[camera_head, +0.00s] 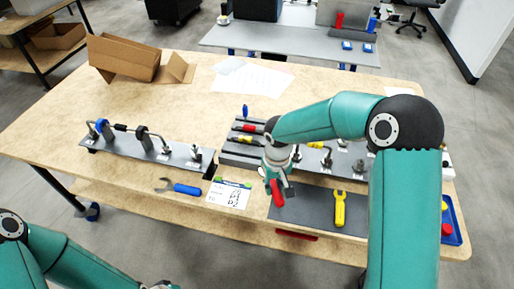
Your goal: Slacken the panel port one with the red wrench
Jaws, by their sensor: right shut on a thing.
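My right gripper (277,177) is shut on the red wrench (277,193), whose red handle hangs tilted below the fingers, over the back left part of the dark mat. The wrench's head is hard to make out. A dark panel with metal fittings (345,157) stands behind the mat, partly hidden by my right arm. Another dark panel with fittings (174,152) stands at the left of the table. I cannot tell which fitting is port one. My left arm shows at the bottom left, and its gripper is out of the picture.
A blue-handled wrench (187,189) and a printed card (229,196) lie left of the mat (310,207). A yellow wrench (340,207) lies on the mat. A tool rack (235,158) stands behind. A blue tray (451,222) sits at the right edge. An open cardboard box (125,57) stands at the back left.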

